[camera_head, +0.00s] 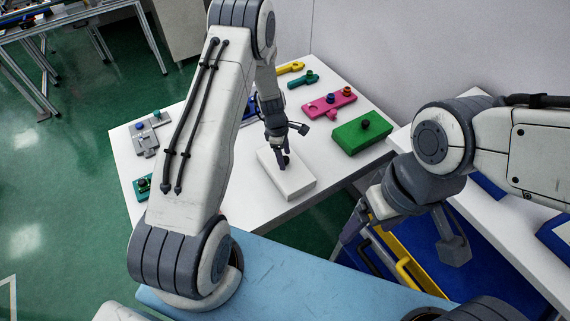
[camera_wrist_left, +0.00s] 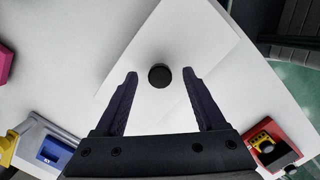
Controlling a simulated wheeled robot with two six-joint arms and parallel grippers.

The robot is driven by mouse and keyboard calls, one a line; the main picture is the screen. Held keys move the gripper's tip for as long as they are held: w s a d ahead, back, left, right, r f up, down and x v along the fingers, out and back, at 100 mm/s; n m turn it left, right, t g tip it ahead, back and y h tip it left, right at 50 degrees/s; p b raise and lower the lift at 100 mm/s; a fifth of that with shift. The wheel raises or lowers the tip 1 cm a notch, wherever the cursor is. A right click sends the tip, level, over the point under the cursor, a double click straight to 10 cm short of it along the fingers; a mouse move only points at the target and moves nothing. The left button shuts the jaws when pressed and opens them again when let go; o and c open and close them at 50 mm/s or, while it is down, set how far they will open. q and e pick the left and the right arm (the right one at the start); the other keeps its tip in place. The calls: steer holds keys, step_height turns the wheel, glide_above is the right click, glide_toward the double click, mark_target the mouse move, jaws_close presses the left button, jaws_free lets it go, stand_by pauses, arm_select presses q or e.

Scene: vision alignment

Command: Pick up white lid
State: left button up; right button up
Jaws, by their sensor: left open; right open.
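The white lid (camera_head: 288,181) is a flat white block with a round black knob, lying on the white table near its front edge. In the left wrist view the lid (camera_wrist_left: 190,45) fills the upper middle, and its black knob (camera_wrist_left: 160,76) shows between my fingers. My left gripper (camera_head: 283,158) is over the lid, around the knob; in the wrist view its two fingers (camera_wrist_left: 160,88) are apart, one on each side of the knob.
On the white table (camera_head: 226,195) stand a green block (camera_head: 358,138), a pink piece (camera_head: 330,104), a teal piece (camera_head: 303,80), a yellow piece (camera_head: 290,68) and a grey piece (camera_head: 146,138). A yellow and blue container (camera_head: 395,255) lies below my right gripper.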

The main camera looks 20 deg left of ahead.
arm_select(q)
steer(key=shift+f, duration=0.15)
jaws_close()
stand_by(1.4)
